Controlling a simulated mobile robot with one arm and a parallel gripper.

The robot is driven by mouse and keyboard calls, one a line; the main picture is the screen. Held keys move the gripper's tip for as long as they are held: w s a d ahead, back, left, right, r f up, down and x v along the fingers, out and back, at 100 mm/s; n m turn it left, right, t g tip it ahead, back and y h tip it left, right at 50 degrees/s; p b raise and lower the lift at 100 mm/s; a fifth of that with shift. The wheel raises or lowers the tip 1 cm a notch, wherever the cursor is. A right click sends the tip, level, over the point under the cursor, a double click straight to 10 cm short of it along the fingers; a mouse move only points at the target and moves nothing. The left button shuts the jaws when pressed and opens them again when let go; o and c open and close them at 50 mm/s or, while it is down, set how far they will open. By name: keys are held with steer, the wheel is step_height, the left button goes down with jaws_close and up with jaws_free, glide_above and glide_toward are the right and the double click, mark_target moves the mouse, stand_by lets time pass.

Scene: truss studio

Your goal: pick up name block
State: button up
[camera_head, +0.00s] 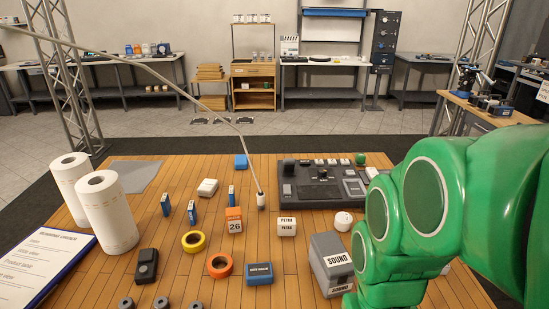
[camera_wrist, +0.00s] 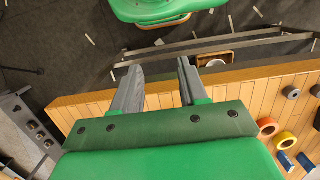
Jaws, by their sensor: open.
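The name block (camera_head: 287,227) is a small white block with "PETRA" printed on its top and front. It stands upright on the wooden table in the head view, right of the orange-and-white block marked 26 and below the black control panel. My green arm is at the right of the head view, and my gripper is not visible there. In the wrist view my gripper (camera_wrist: 157,85) has its two grey fingers apart with nothing between them. It is over the table's edge, away from the block, which I cannot make out in that view.
A grey box marked SOUND (camera_head: 331,264) and a white round item (camera_head: 343,221) stand right of the block. The orange-and-white block (camera_head: 234,220) is to its left. A thin boom (camera_head: 222,113) slants down to the table. Yellow (camera_head: 193,241) and orange (camera_head: 220,265) tape rolls lie nearer.

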steer(key=o, duration=0.8)
steer(key=w+d+f, duration=0.2)
steer(key=w+d, duration=0.4)
steer(key=w, duration=0.3)
steer(key=w+d+f+m+t, duration=0.1)
steer(key=w+d+f, duration=0.1)
steer(key=w+d, duration=0.4)
steer(key=w+d+f+m, duration=0.1)
steer(key=w+d+f, duration=0.1)
steer(key=w+d, duration=0.4)
steer(key=shift+w+d+t, duration=0.1)
steer(key=shift+w+t, duration=0.1)
steer(key=shift+w, duration=1.25)
steer(key=shift+w+d+t, duration=0.1)
steer(key=shift+w+t, duration=0.1)
steer(key=shift+w, duration=1.25)
steer(key=shift+d+f, duration=0.1)
steer(key=shift+f, duration=1.15)
steer(key=shift+s+f, duration=0.15)
steer(key=shift+f, duration=2.6)
